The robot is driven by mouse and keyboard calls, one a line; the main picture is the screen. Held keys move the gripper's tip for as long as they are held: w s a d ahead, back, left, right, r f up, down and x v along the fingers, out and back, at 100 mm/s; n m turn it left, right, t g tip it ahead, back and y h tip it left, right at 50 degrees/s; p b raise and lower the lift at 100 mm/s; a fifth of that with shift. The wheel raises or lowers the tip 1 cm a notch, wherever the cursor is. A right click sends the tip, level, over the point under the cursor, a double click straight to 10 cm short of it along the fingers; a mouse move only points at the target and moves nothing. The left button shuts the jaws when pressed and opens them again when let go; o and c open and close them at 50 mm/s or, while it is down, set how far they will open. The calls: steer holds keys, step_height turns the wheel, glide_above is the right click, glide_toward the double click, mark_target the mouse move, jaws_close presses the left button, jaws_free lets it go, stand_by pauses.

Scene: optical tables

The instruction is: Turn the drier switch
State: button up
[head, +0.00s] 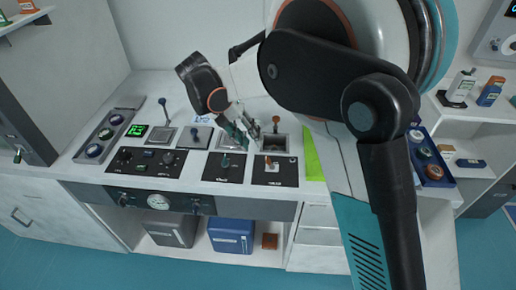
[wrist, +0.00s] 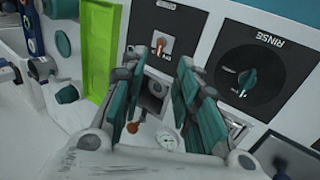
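The drier switch is a small orange-brown lever (wrist: 161,46) on a black panel with a white lower part. In the head view the lever (head: 268,162) sits on the front of the counter, right of the rinse panel. My gripper (wrist: 160,66) is open and empty, with its teal-padded fingers spread below the lever in the wrist view. The lever shows just beyond the gap between the fingertips, apparently not touched. In the head view my gripper (head: 246,134) hangs over the counter, behind and left of the drier panel.
The rinse panel with a teal knob (wrist: 247,79) is beside the drier panel. A bright green strip (wrist: 105,48) lies on its other side. Square basins and an orange-topped lever (head: 276,120) stand behind. A dark control panel (head: 146,161) is farther left.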

steer(key=shift+v, duration=1.55)
